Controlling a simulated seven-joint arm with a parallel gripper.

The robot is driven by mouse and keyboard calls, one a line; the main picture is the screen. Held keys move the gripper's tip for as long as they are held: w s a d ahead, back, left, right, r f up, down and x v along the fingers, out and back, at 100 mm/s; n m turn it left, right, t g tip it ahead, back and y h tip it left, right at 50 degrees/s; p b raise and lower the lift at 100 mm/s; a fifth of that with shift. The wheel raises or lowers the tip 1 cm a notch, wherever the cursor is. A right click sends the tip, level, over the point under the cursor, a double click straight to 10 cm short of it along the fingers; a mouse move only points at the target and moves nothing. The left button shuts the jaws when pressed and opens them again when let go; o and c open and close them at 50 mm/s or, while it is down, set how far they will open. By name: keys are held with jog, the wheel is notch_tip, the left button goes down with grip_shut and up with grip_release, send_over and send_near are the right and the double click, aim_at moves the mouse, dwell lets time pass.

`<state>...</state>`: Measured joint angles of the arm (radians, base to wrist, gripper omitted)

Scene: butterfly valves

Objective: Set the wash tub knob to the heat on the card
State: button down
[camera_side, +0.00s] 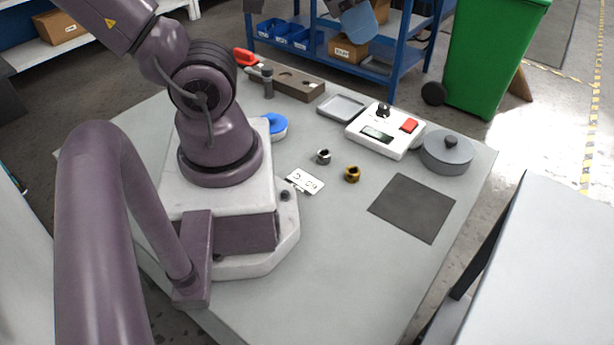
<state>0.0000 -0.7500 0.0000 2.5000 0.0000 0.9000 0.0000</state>
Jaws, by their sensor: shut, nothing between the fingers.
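A white control unit (372,143) stands at the back right of the table. It has a black knob (384,110) on top, a red switch (409,125) and a dark display (377,134). The knob's setting is too small to read. A white card (305,182) lies flat near the arm's base; its print is upside down in this view and looks like 60 °C. A round grey lidded vessel (446,155) with a dark lid handle stands right of the unit. My arm rises out of the top left of the picture, and my gripper is not in view.
A steel nut-like part (323,157) and a brass one (352,174) lie mid-table. A dark mat (412,208) lies front right. A shallow grey tray (341,108), a brown block (298,85) and a blue round object (276,126) stand behind. The front table area is clear.

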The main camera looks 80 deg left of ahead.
dwell(0.3)
jog(key=c, duration=1.7)
grip_release()
jog(key=o, duration=0.4)
jog(key=shift+w+a+f, duration=0.1)
jog(key=shift+f, duration=0.15)
jog(key=o, duration=0.5)
jog(key=shift+w+a+f+n+g, duration=0.25)
jog(key=shift+w+a+f+g, duration=0.1)
jog(key=shift+a+f+g, duration=0.15)
jog(key=shift+w+a+f+n+g, duration=0.25)
jog(key=shift+w+f+g, duration=0.15)
jog(key=shift+f, duration=0.2)
jog(key=n+g, duration=0.4)
jog(key=n, duration=2)
send_near(385, 106)
notch_tip(385, 106, down, 10)
jog(key=shift+s+a+r, duration=0.1)
jog(key=shift+r, duration=0.1)
